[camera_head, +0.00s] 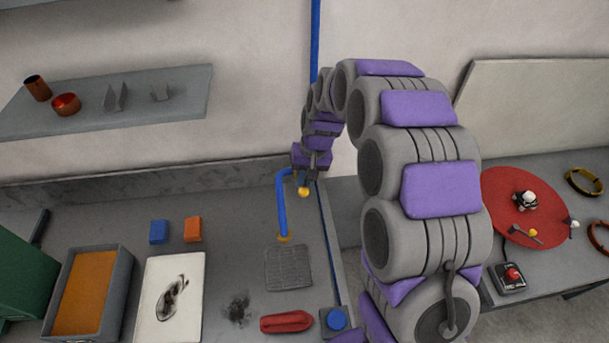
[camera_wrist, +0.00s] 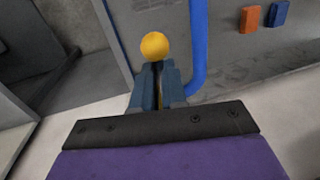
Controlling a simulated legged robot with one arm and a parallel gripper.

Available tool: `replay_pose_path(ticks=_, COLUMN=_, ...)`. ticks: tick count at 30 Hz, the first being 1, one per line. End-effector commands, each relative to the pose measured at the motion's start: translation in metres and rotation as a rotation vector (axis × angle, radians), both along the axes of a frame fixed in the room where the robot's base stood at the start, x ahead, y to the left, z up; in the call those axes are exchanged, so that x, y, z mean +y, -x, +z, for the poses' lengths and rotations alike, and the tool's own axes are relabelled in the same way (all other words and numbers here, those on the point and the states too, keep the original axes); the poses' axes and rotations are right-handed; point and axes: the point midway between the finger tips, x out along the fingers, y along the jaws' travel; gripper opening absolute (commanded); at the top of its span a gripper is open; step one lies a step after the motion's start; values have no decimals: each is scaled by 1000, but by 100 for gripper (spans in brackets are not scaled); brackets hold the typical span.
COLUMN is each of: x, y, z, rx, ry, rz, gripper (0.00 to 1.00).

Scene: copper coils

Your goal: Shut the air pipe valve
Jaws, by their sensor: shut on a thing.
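The blue air pipe (camera_head: 282,205) comes down the wall and bends over the bench's right end. The valve handle has a yellow ball tip (camera_head: 304,192), just right of the pipe's bend. My gripper (camera_head: 306,180) is at the handle, shut on it. In the wrist view the yellow ball (camera_wrist: 155,46) sticks out just beyond the two fingertips (camera_wrist: 156,75), and the thin lever runs back between them. The blue pipe (camera_wrist: 198,40) stands close to the right of the fingers there. The valve body is hidden behind my gripper.
The bench holds a blue block (camera_head: 159,231), an orange block (camera_head: 193,229), a grey grate (camera_head: 288,267) and a red-handled tool (camera_head: 287,321). A wall shelf (camera_head: 150,105) is at upper left. A second table with a red disc (camera_head: 520,207) is at right, past a gap.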

Motion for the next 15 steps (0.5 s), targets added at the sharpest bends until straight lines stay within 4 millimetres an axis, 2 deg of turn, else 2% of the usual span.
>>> replay_pose_path(ticks=7, x=1, y=3, z=-1, rx=9, ry=1, rz=0, gripper=0)
replay_pose_path(ticks=8, x=2, y=3, z=-1, rx=9, ry=1, rz=0, gripper=13)
replay_pose_path(ticks=15, x=2, y=2, z=-1, rx=9, ry=2, rz=2, gripper=36)
